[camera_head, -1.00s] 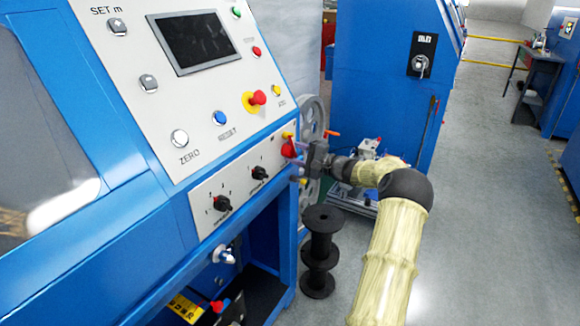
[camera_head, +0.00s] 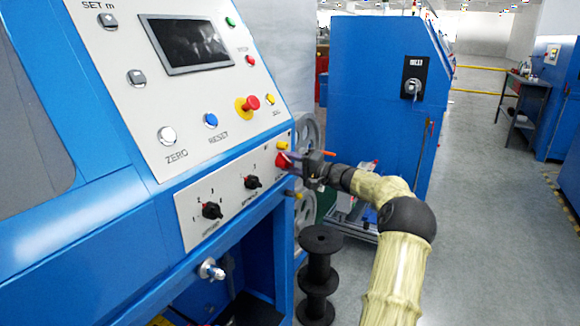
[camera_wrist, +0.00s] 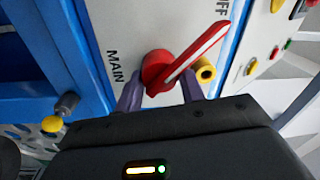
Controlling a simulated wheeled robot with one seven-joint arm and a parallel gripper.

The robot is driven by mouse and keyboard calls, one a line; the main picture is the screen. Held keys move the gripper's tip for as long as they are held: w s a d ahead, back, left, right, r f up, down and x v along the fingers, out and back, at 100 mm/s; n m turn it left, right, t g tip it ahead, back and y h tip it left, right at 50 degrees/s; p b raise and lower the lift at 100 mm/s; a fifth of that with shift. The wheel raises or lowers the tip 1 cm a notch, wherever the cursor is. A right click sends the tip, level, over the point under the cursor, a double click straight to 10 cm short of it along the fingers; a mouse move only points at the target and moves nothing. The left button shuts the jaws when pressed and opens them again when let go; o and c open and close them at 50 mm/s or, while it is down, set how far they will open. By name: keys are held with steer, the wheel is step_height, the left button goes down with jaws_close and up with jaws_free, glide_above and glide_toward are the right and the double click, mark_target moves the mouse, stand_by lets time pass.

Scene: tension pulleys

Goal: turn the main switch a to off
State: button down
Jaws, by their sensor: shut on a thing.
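The main switch (camera_wrist: 187,62) is red with a long handle edged in white, on a grey panel. In the wrist view the handle slants from lower left to upper right, between the label MAIN and a partly seen label ending in FF. In the head view the switch (camera_head: 282,160) is a small red spot at the panel's right end, partly covered by my gripper (camera_head: 293,168). In the wrist view my gripper (camera_wrist: 160,88) has its purple fingers on both sides of the handle's lower part, shut on it. The exact finger contact is partly hidden.
A yellow-rimmed cylinder (camera_wrist: 205,72) sits right beside the switch. Black knobs (camera_head: 252,182) and a red mushroom button (camera_head: 251,103) are on the same machine. A black spool (camera_head: 320,270) stands below my arm. Another blue machine (camera_head: 370,110) stands behind; the floor at right is open.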

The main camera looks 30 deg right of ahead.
steer(key=shift+f, duration=0.1)
steer(key=c, duration=1.1)
jaws_free()
steer(key=shift+o, duration=1.1)
steer(key=shift+a, duration=0.1)
steer(key=shift+r+p, duration=0.35)
steer(key=shift+p, duration=0.2)
